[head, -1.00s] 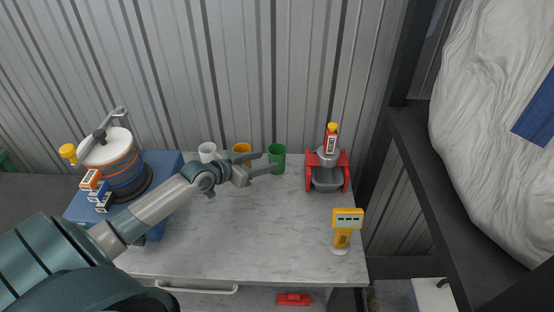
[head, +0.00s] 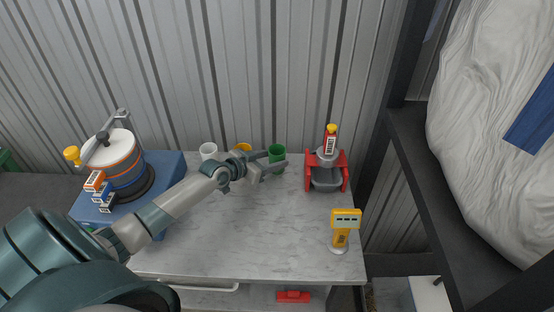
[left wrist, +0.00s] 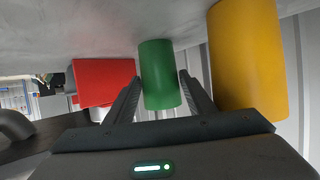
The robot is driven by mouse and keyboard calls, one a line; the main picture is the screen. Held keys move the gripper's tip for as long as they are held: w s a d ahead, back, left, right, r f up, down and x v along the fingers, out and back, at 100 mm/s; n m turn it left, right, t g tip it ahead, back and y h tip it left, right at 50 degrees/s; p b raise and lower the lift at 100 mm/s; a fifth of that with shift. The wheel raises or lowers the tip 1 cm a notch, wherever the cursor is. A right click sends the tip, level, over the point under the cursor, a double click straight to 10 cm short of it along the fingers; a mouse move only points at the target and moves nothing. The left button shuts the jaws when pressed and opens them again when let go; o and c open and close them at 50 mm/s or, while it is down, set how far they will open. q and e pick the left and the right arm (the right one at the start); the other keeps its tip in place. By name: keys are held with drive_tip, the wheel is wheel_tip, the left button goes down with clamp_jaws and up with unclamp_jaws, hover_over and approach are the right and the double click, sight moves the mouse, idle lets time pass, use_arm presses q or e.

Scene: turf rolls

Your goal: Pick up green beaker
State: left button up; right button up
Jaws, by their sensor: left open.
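The green beaker (head: 277,152) stands at the back of the marble-topped table in the head view, partly hidden by my left gripper (head: 277,160). In the left wrist view the green beaker (left wrist: 159,75) shows between the two fingers of my left gripper (left wrist: 159,82), which are open, one on each side of it. I cannot tell whether either finger touches it. My right gripper is not in view.
A yellow beaker (head: 244,147), close beside one finger in the left wrist view (left wrist: 247,60), and a white beaker (head: 208,150) stand left of the green one. A red-framed device (head: 342,172) and a yellow meter (head: 343,228) stand right. The table's middle (head: 250,230) is clear.

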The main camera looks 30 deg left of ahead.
sight(280, 149)
use_arm(q)
drive_tip(key=c, duration=0.7)
drive_tip(key=shift+c, duration=0.2)
drive_tip(key=shift+r, duration=0.1)
drive_tip(key=shift+r, duration=0.4)
wheel_tip(280, 149, up, 3)
drive_tip(key=shift+s+d+r+b, duration=0.1)
drive_tip(key=shift+d+r+b, duration=0.05)
drive_tip(key=shift+b, duration=0.6)
drive_tip(key=s+d+r+b, duration=0.2)
drive_tip(key=s+d+r, duration=0.4)
drive_tip(key=s+d, duration=0.2)
drive_tip(key=shift+r, duration=0.4)
